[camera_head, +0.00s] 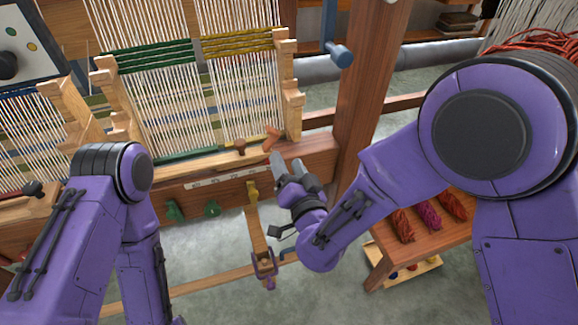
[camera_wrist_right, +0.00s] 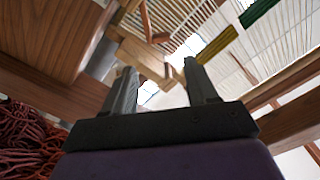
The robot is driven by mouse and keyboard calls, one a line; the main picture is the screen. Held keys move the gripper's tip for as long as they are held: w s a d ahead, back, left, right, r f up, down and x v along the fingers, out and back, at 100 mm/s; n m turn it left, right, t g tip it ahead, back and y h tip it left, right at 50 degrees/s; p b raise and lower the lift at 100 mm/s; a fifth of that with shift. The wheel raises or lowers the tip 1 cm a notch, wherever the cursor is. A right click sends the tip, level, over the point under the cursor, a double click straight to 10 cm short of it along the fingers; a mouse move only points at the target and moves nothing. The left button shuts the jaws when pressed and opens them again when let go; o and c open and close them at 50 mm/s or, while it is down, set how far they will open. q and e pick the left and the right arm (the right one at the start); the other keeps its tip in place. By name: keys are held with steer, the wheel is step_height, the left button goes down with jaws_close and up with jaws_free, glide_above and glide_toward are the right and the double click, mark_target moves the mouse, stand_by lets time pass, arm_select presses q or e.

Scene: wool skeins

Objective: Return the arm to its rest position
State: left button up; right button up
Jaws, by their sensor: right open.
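My right arm comes in from the right in the head view. Its gripper (camera_head: 284,172) is beside the loom's front wooden beam (camera_head: 318,150), close to the beam's right end. In the right wrist view the two fingers (camera_wrist_right: 158,72) stand apart with nothing held between them. Past the fingertips are wooden loom parts (camera_wrist_right: 140,52) and pale warp threads. My left arm shows at the left of the head view, but its gripper is out of the picture.
A thick wooden post (camera_head: 367,85) stands right of the gripper. Three skeins, rust (camera_head: 403,222), magenta (camera_head: 430,215) and red (camera_head: 454,203), lie on a wooden bench (camera_head: 385,240) below my right arm. Reddish yarn (camera_wrist_right: 28,140) fills the wrist view's lower left.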

stand_by(0.3)
steer(key=s+d+f+m+g+h, duration=0.1)
steer(key=s+d+f+g+h, duration=0.25)
steer(key=d+f, duration=0.6)
steer(key=s+d+f+g+h, duration=0.3)
steer(key=s+d+f+g, duration=0.15)
steer(key=d+f, duration=0.55)
steer(key=s+d+f+g, duration=0.2)
steer(key=s+d+f, duration=0.1)
steer(key=s, duration=0.3)
steer(key=s+d+f+m+g+h, duration=0.1)
steer(key=s+d+f+g, duration=0.1)
steer(key=s+d+f, duration=0.2)
steer(key=s+d+f+g+h, duration=0.1)
steer(key=s+d+f+g, duration=0.1)
steer(key=s, duration=0.8)
steer(key=shift+s+d+f+m, duration=0.15)
steer(key=shift+d+f+m, duration=0.15)
steer(key=shift+d+f, duration=0.65)
